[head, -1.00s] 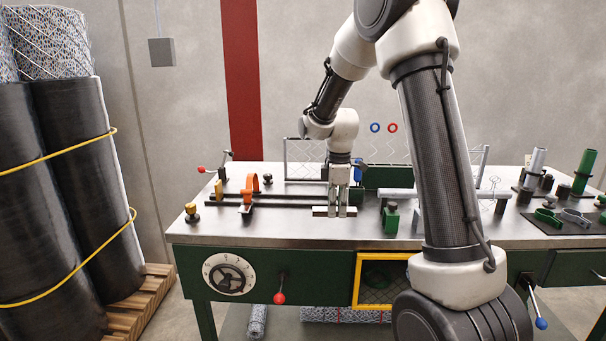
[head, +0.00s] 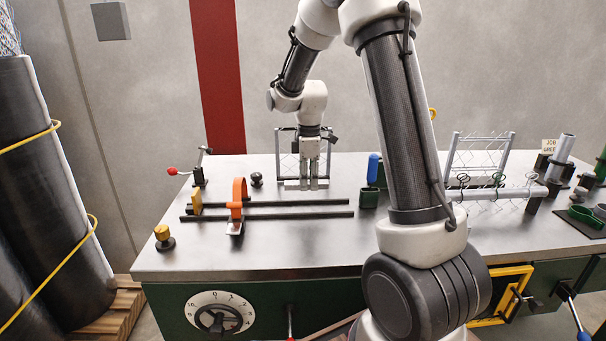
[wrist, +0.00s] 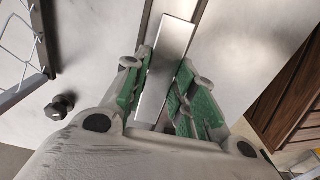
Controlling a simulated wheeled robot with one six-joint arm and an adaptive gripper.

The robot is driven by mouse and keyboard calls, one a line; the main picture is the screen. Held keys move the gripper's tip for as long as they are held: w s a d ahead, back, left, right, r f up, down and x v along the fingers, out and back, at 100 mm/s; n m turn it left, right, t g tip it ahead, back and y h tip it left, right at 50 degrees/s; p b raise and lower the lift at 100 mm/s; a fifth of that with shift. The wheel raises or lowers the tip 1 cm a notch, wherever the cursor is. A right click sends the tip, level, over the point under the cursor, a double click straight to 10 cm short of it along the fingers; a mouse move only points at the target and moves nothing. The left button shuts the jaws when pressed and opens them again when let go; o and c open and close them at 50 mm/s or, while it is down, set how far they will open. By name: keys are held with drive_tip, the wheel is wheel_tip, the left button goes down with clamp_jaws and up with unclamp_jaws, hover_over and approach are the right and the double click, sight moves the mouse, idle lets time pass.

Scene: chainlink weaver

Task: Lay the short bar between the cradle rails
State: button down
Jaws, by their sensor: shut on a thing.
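My gripper (head: 309,184) is shut on the short bar (wrist: 168,60), a flat silver bar gripped between the green pads in the wrist view. In the head view the bar (head: 292,185) is a small pale strip at the fingertips, mostly hidden by them. The cradle rails (head: 290,202) are two dark parallel rails on the bench. The bar appears just behind the far rail near its right half; its height above the bench is unclear. In the wrist view dark strips (wrist: 147,22) run along both sides of the bar.
An orange clamp (head: 240,192) and a yellow block (head: 195,201) stand at the rails' left end. A black knob (head: 256,179) is left of my gripper. Bench front is clear.

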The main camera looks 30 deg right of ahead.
sight(309, 209)
drive_tip(key=shift+f, duration=3.25)
drive_tip(key=shift+f, duration=0.55)
drive_tip(key=c, duration=1.1)
unclamp_jaws()
wheel_tip(309, 209, up, 12)
